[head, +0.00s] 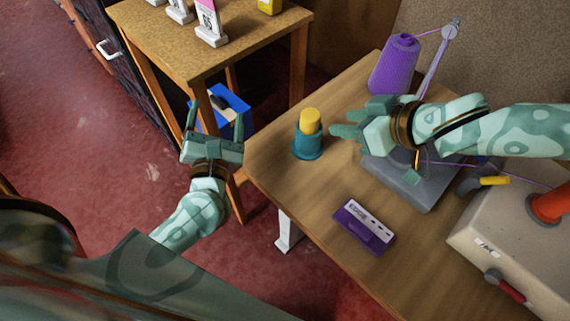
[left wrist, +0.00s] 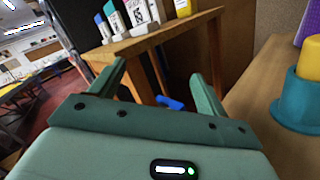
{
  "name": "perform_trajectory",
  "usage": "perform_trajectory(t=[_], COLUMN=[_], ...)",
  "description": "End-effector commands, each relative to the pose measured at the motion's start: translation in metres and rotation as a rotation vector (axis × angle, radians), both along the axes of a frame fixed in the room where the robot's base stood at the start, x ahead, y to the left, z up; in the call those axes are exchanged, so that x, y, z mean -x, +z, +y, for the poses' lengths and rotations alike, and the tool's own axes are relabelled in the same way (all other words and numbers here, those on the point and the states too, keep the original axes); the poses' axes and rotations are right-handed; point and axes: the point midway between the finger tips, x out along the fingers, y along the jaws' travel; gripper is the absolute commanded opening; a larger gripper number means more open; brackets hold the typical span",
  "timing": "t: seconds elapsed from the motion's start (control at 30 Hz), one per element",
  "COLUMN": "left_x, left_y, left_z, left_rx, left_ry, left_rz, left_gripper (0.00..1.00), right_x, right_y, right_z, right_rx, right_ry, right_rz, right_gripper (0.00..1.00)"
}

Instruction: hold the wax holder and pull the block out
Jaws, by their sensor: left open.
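The wax holder (head: 308,145) is a teal cup standing upright near the left edge of the wooden table. The yellow block (head: 310,121) sits in it with its rounded top sticking out. Both also show at the right edge of the left wrist view, the holder (left wrist: 300,100) and the block (left wrist: 305,58) partly cut off. My left gripper (head: 215,116) is open and empty, left of the table and apart from the holder; its spread fingers show in the left wrist view (left wrist: 157,85). My right gripper (head: 342,131) is just right of the holder, fingers pointing at it; its opening is unclear.
A purple thread cone (head: 394,65) and a grey stand (head: 425,190) are behind and below my right arm. A purple labelled box (head: 364,227) lies in front. A beige machine (head: 520,245) fills the right. A side table (head: 185,40) and blue bin (head: 228,108) stand left.

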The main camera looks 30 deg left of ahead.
Motion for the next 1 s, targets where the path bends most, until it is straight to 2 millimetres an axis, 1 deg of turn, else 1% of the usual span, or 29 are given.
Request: perform_trajectory(t=[0.03, 0.07, 0.1, 0.13, 0.2, 0.3, 0.4, 0.53, 0.63, 0.77, 1.0], left_x=[-0.008, -0.009, -0.010, -0.009, -0.002, 0.012, 0.025, 0.030, 0.020, -0.004, -0.058], left_y=[0.010, 0.012, 0.013, 0.012, 0.007, -0.004, -0.013, -0.020, -0.025, -0.034, -0.056], left_z=[-0.029, -0.045, -0.065, -0.080, -0.110, -0.142, -0.160, -0.170, -0.170, -0.168, -0.166], left_rx=[0.128, 0.201, 0.292, 0.349, 0.463, 0.568, 0.623, 0.644, 0.645, 0.643, 0.644], left_ry=[-0.053, -0.083, -0.120, -0.149, -0.206, -0.268, -0.305, -0.320, -0.321, -0.321, -0.319], left_rz=[-0.022, -0.016, 0.004, 0.026, 0.097, 0.207, 0.293, 0.346, 0.350, 0.348, 0.347], left_gripper=[0.76, 0.76, 0.76, 0.76, 0.76, 0.76, 0.76, 0.76, 0.76, 0.76, 0.76], right_x=[0.000, 0.000, 0.000, 0.000, 0.000, 0.000, 0.000, 0.000, 0.000, 0.000, 0.000], right_y=[0.000, 0.000, 0.000, 0.000, 0.000, 0.000, 0.000, 0.000, 0.000, 0.000, 0.000], right_z=[0.000, 0.000, 0.000, 0.000, 0.000, 0.000, 0.000, 0.000, 0.000, 0.000, 0.000], right_rx=[0.000, 0.000, 0.000, 0.000, 0.000, 0.000, 0.000, 0.000, 0.000, 0.000, 0.000], right_ry=[0.000, 0.000, 0.000, 0.000, 0.000, 0.000, 0.000, 0.000, 0.000, 0.000, 0.000], right_rz=[0.000, 0.000, 0.000, 0.000, 0.000, 0.000, 0.000, 0.000, 0.000, 0.000, 0.000], right_gripper=[0.36, 0.36, 0.36, 0.36, 0.36, 0.36, 0.36, 0.36, 0.36, 0.36, 0.36])
